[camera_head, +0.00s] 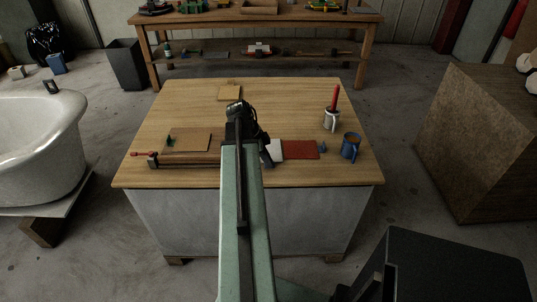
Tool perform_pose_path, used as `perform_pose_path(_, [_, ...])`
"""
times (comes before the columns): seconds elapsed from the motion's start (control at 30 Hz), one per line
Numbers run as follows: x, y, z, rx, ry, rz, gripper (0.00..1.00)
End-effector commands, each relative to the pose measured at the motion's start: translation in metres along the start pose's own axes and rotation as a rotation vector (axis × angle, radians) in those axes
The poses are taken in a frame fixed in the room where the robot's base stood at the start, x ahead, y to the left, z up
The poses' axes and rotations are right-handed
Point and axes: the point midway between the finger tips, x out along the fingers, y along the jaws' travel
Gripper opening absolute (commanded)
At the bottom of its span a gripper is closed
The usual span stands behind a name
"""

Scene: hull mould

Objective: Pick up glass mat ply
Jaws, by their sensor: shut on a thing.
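A pale, whitish sheet, which looks like the glass mat ply (276,151), shows beside my gripper on the right half of the wooden table. My gripper (267,155) is dark and points down at the sheet's left edge. It is shut on the ply. My arm hides part of the gripper and whatever lies behind it. I cannot tell whether the ply touches the table.
A red sheet (301,150) lies just right of the ply. A blue mug (350,146) and a white cup (331,120) with a red-handled tool stand further right. A board (188,140) and a bar clamp (185,160) lie left. The table's (180,105) back is mostly clear.

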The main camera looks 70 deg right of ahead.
Motion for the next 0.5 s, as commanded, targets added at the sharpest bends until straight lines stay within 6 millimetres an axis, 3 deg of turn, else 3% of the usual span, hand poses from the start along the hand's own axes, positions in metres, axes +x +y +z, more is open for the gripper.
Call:
perform_pose_path(0.27, [-0.015, 0.0, -0.007, 0.001, 0.0, 0.0, 0.0])
perform_pose_path(0.5, [-0.06, 0.0, -0.026, 0.001, 0.0, 0.0, 0.0])
